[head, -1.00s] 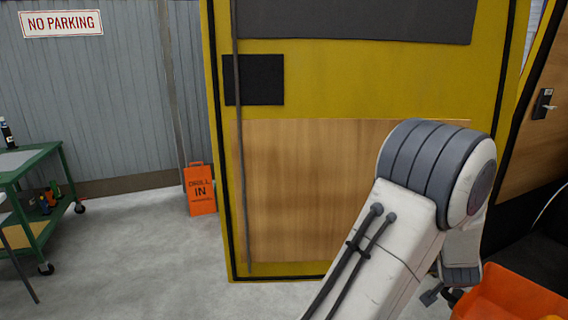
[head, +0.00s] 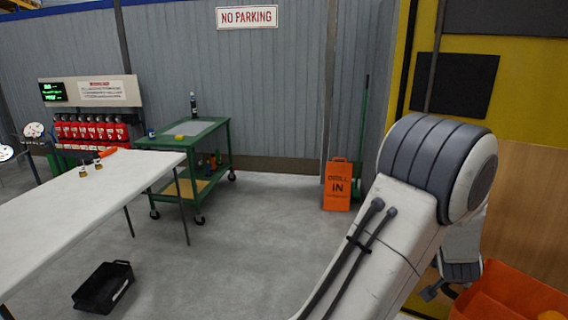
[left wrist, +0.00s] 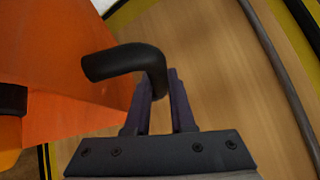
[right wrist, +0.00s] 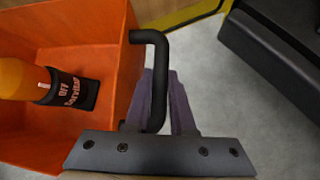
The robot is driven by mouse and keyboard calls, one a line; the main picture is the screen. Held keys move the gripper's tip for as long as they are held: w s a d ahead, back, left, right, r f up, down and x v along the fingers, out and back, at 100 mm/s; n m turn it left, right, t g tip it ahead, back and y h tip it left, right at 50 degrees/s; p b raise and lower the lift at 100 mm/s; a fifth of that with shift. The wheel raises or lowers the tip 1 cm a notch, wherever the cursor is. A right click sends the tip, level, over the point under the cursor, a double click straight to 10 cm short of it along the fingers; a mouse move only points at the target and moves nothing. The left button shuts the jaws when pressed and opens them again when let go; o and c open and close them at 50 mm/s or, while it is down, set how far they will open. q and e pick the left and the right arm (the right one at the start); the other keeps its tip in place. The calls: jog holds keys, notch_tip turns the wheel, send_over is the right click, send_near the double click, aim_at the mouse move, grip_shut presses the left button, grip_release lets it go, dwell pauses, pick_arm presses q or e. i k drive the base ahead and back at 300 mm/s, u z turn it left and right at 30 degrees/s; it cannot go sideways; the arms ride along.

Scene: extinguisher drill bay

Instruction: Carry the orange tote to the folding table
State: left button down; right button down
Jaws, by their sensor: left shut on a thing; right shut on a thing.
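The orange tote (head: 515,292) shows at the lower right of the head view, partly cut off. My left gripper (left wrist: 160,95) is shut on a black bent handle (left wrist: 122,62) at the tote's side (left wrist: 65,70). My right gripper (right wrist: 160,95) is shut on another black handle (right wrist: 158,75) at the tote wall (right wrist: 120,85). A yellow-orange cylinder with a black labelled end (right wrist: 70,90) lies inside the tote. The white folding table (head: 90,200) stands at the left of the head view, apart from the tote.
A black open bin (head: 103,288) sits on the floor by the table. Small items (head: 97,164) lie on the table's far end. A green cart (head: 228,150) and orange drill sign (head: 338,186) stand behind. A yellow-framed panel (head: 525,150) is at right. Mid floor is clear.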

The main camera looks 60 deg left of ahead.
aim_at(51, 212)
jog(key=u, duration=2.15)
jog(key=i, duration=3.2)
jog(key=u, duration=1.3)
